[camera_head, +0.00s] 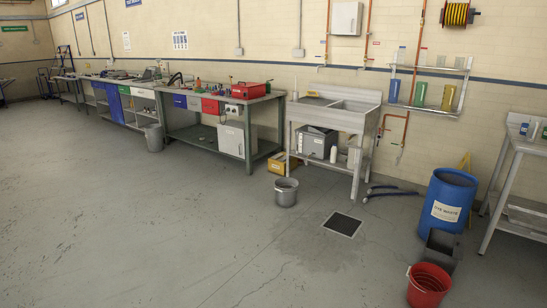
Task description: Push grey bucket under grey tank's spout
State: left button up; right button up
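A grey bucket (286,192) stands upright on the floor in front of the left end of the metal sink unit. It looks empty. A grey box-like container (316,143) sits on the lower shelf of the sink unit, partly hidden by the unit's legs; I cannot tell whether it is the grey tank. No spout can be made out. A second grey bin (154,138) stands farther off by the workbenches. Neither of my grippers is in view.
The metal sink (349,107) stands at the wall. A floor drain (342,224) lies right of the bucket. At right are a blue barrel (453,190), a dark grey open container (440,250) and a red bucket (428,285). The floor left of the bucket is clear.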

aim_at(285, 199)
jog(key=i+z, duration=0.35)
jog(key=i, duration=1.85)
jog(key=i+j, duration=0.1)
jog(key=i, duration=2.9)
jog(key=l+z, duration=0.05)
jog(key=l, duration=0.05)
